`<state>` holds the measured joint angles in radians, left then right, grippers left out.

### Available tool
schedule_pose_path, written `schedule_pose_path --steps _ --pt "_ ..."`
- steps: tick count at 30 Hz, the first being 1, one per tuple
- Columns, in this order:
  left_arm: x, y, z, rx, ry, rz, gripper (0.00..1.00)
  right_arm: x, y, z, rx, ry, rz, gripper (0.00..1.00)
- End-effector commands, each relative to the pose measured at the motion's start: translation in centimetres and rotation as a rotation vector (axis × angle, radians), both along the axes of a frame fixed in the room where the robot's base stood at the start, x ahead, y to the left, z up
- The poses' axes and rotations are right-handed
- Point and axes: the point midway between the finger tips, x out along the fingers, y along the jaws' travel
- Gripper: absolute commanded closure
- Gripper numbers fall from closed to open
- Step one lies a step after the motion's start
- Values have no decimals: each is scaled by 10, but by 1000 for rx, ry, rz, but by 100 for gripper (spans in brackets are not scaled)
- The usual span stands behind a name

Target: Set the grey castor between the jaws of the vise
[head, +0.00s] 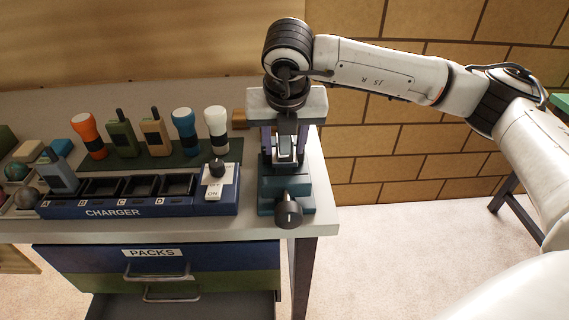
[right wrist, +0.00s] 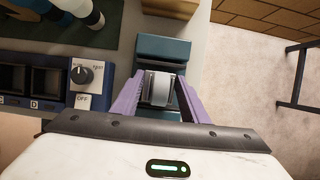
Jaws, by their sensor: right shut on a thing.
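The teal vise (head: 287,185) stands at the right end of the bench, with its dark handle knob (head: 289,211) toward me. My right gripper (head: 285,150) points down over the vise, its purple fingers shut on the grey castor (head: 285,147). In the right wrist view the castor (right wrist: 158,88) shows between the fingers (right wrist: 158,95), with teal vise parts (right wrist: 162,50) beyond and below it. It lines up with the vise's middle; I cannot tell whether it rests between the jaws or hangs just above. My left gripper is not in view.
A blue charger (head: 140,195) with a switch box (head: 220,180) lies left of the vise. Several torches and radios stand on a dark green mat (head: 190,152) behind it. A small wooden block (head: 239,118) sits near the gripper. The bench's right edge is close to the vise.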

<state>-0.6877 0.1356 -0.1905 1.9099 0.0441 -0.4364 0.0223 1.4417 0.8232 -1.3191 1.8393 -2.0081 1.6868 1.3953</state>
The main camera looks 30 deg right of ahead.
Motion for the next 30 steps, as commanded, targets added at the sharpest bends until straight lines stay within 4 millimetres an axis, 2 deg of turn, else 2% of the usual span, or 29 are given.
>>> schedule_pose_path --steps 3,7,15,19,20,22,30 --pt "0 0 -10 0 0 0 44 -1 0 -22 -1 3 1 86" --pt "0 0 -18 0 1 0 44 0 0 -41 0 1 1 86" --pt "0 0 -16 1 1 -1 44 0 0 -42 1 0 0 86" --pt "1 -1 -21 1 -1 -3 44 0 0 -48 1 1 1 86" --pt "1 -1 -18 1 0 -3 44 0 0 -46 0 1 1 55" --pt "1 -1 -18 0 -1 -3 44 0 0 -45 1 2 1 43" --pt "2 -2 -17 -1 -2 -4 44 0 0 -45 1 2 1 41"
